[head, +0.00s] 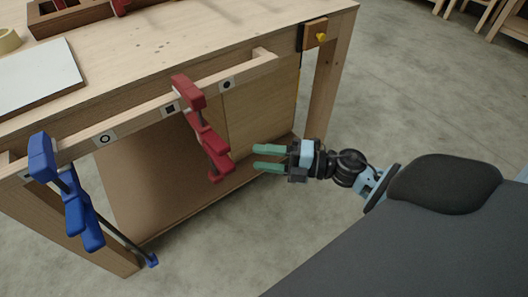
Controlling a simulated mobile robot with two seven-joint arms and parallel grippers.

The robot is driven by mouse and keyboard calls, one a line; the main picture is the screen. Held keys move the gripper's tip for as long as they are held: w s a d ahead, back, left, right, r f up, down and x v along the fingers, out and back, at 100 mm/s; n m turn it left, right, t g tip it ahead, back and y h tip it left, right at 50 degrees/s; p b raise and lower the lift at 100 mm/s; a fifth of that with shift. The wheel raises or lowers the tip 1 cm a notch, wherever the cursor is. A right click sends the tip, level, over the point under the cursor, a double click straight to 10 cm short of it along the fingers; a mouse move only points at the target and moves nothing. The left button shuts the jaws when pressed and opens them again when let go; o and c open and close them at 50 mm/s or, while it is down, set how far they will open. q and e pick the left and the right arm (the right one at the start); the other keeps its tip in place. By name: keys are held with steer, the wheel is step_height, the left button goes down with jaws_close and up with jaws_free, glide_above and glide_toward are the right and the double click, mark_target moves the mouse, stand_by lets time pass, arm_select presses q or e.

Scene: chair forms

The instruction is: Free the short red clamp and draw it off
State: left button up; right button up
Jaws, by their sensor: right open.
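The short red clamp (205,135) sits on the wooden rail (140,122) along the front of the workbench, between a black square mark and a black dot mark. Its upper jaw is at the rail's top and its lower red part hangs below the rail. My right gripper (254,157) is open, with two green fingers pointing left. In the picture it is just right of the clamp's lower part, with a gap between them. Nothing is between its fingers. My left gripper does not show.
A longer blue clamp (73,200) hangs at the rail's left end, its bar reaching down to the right. The bench top (180,45) holds a white board (35,78), a tape roll (9,41) and a wooden tray (75,17).

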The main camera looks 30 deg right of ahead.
mark_target(227, 153)
steer(key=shift+p+x, duration=0.8)
steer(key=shift+x, duration=4.7)
steer(key=shift+c, duration=0.6)
